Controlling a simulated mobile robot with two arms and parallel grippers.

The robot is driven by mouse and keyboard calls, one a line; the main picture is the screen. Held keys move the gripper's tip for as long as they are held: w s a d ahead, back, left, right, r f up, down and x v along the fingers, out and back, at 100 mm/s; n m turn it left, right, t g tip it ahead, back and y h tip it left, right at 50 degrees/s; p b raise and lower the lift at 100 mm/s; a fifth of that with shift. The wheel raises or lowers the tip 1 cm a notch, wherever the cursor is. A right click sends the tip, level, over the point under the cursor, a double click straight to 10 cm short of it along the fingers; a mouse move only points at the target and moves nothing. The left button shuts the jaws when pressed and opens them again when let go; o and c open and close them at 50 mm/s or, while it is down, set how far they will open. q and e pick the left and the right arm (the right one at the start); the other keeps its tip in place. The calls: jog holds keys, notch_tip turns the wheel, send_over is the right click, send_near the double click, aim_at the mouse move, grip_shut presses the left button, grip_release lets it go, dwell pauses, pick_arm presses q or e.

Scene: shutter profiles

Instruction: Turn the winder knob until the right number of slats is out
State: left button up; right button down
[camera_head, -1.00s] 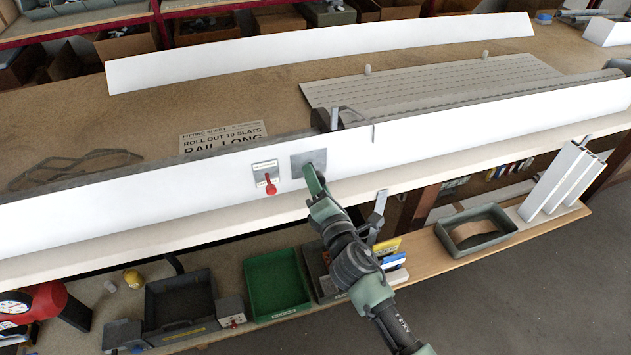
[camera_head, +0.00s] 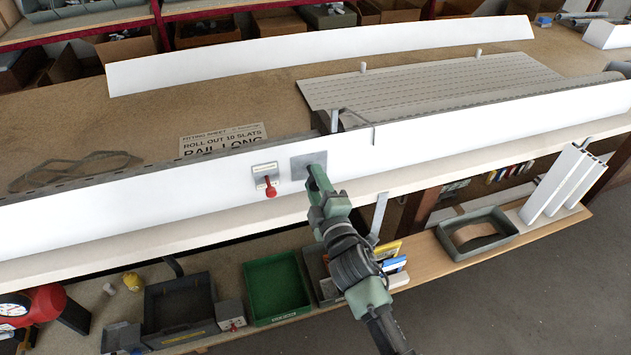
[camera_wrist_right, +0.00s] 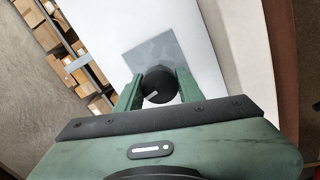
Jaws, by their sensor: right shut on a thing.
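The winder knob is a round black knob (camera_wrist_right: 158,84) with a pale mark, on a grey plate (camera_head: 309,161) on the white front rail (camera_head: 130,202). My right gripper (camera_wrist_right: 157,92) is shut on the knob, one green finger on each side; in the head view the gripper (camera_head: 316,172) hides the knob. The slat curtain (camera_head: 430,82) lies out on the bench behind the rail, with several slats showing. A fitting sheet (camera_head: 222,138) on the bench reads "ROLL OUT 10 SLATS" and "RAIL LONG", partly hidden by the rail. My left gripper is not in view.
A small plate with a red lever (camera_head: 270,190) sits just left of the knob plate. A long white strip (camera_head: 320,52) stands across the back. Below are a green tray (camera_head: 277,286), a dark bin (camera_head: 180,309) and white profiles (camera_head: 556,180).

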jog(key=shift+f+m, duration=0.15)
jog(key=shift+m, duration=0.35)
jog(key=c, duration=0.9)
grip_release()
jog(key=shift+s, duration=0.15)
jog(key=b+v, duration=0.1)
jog(key=v, duration=0.6)
jog(key=shift+s+d, duration=0.1)
jog(key=shift+s, duration=0.2)
